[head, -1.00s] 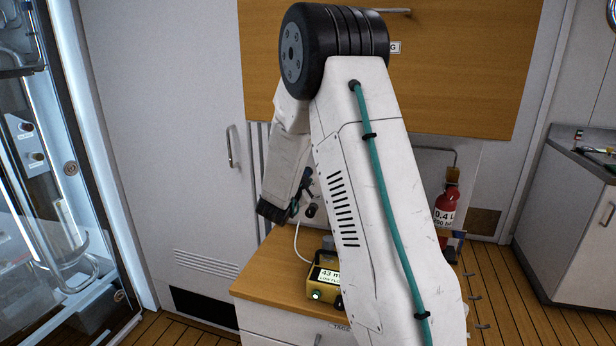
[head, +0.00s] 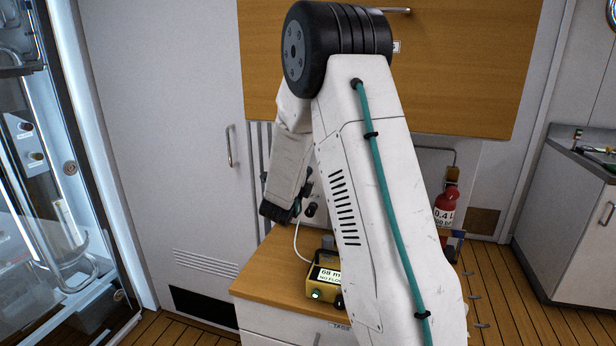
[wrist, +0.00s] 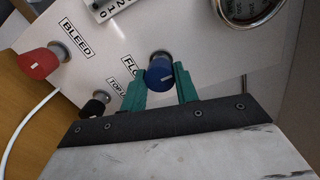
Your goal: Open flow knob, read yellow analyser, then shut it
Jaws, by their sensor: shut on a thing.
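The blue flow knob (wrist: 159,72) sits on a white panel (wrist: 100,62) in the wrist view, beside a label whose visible part reads "FLO". My gripper (wrist: 161,78) has its two green fingers shut on this knob, one on each side. In the head view my gripper (head: 302,197) is at the panel, and the knob itself cannot be made out there. The yellow analyser (head: 318,292) stands on the wooden counter. Its screen (head: 328,275) reads "68 m" and "NO FLO", with the right part hidden by my arm. A green light glows on its front.
A red knob (wrist: 38,63) labelled BLEED and a black knob (wrist: 95,106) labelled "TOP U" are on the same panel. A round gauge (wrist: 248,8) is at upper right. A white hose (wrist: 22,125) runs past. A red cylinder (head: 447,205) stands right of my arm.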

